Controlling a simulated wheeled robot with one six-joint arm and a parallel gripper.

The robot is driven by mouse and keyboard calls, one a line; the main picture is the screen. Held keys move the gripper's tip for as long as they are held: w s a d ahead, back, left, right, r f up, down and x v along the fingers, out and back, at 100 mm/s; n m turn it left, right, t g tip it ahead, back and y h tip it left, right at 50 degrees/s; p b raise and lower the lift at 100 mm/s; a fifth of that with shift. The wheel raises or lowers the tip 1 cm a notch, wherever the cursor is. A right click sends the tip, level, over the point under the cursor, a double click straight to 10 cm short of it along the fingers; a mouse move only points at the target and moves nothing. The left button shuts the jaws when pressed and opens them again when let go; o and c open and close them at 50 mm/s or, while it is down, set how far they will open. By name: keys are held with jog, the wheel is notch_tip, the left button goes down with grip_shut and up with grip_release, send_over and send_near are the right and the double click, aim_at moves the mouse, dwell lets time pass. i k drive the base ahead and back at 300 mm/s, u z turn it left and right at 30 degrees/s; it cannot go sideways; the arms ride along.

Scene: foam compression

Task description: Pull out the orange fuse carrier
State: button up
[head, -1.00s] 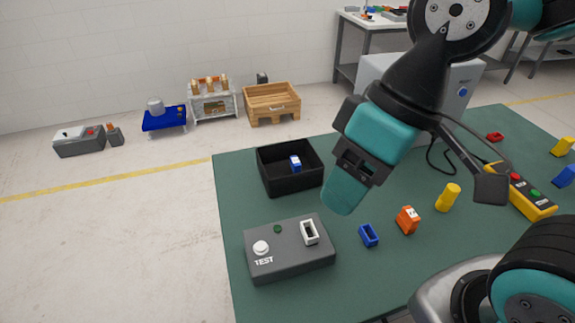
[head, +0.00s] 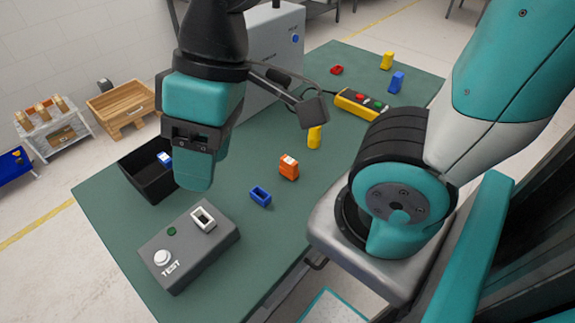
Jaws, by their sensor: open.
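The orange fuse carrier (head: 289,168) is a small block with a pale top. It stands on the green table, right of the middle of the head view, next to a small blue hollow piece (head: 260,197) and apart from it. My gripper (head: 194,180) is raised above the table, left of the carrier, pointing down. It is seen side-on, with one teal finger hiding the other. It is open, and nothing shows between the fingers. It does not touch the carrier.
A grey TEST box (head: 190,250) with a white socket (head: 203,218) sits at the front left. A black bin (head: 140,180) holding a blue piece (head: 165,159) is partly behind my gripper. A yellow cylinder (head: 314,138) stands behind the carrier. A yellow button box (head: 360,103) lies further back.

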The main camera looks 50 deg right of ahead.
aim_at(289, 164)
jog(key=z, duration=0.05)
jog(key=k, duration=1)
jog(key=z, duration=1.95)
jog(key=i, duration=1.5)
jog(key=u, duration=2.6)
